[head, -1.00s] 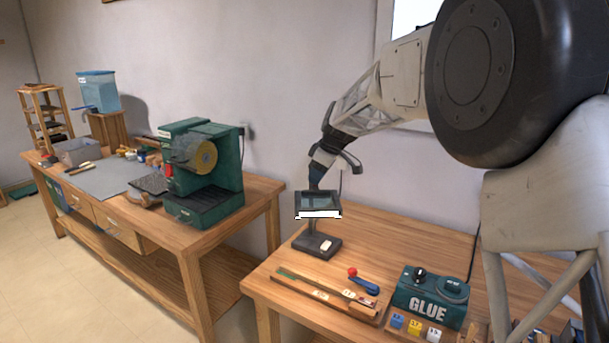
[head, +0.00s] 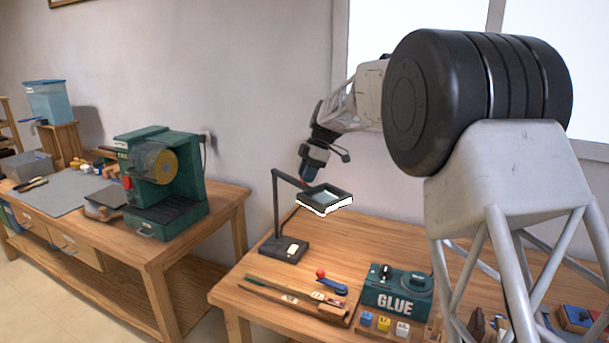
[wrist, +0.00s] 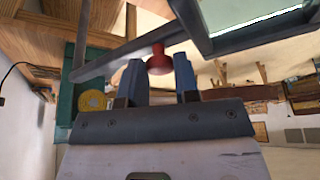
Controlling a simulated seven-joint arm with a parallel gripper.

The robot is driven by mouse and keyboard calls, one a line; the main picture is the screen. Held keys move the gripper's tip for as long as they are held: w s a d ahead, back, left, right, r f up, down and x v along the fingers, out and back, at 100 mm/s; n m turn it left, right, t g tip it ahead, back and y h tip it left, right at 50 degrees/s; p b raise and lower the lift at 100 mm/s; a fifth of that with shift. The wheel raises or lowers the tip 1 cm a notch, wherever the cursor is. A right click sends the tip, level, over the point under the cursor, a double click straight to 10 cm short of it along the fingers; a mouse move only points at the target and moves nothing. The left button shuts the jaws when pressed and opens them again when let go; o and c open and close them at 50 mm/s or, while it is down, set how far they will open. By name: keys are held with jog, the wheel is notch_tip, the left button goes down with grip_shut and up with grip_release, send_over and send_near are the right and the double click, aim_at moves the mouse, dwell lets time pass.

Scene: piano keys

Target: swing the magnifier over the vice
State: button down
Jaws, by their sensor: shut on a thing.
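The magnifier (head: 340,193) is a square dark-framed lens with a white lower edge, on a thin dark post and arm. Its dark base (head: 284,249) stands at the table's left back. The lens hangs above the table, right of the base. My gripper (head: 306,183) is at the lens's left back edge. In the wrist view my gripper (wrist: 158,72) has its blue fingers shut on a red knob (wrist: 158,57) by the magnifier's arm (wrist: 125,55). The lens frame shows at the top right there. I cannot clearly identify the vice; a blue object (head: 577,318) at the far right is partly hidden.
A wooden strip (head: 290,298), a blue item with a red ball (head: 332,285), and a green GLUE box (head: 397,290) lie at the table's front. Small numbered blocks (head: 384,324) sit before the box. A green machine (head: 160,180) stands on the left bench.

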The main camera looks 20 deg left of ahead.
jog(key=shift+w+r, duration=0.1)
jog(key=c, duration=0.9)
grip_release()
jog(key=shift+o, duration=0.2)
jog(key=shift+r, duration=0.1)
jog(key=v, duration=0.7)
jog(key=shift+r, duration=0.25)
jog(key=shift+d, duration=0.1)
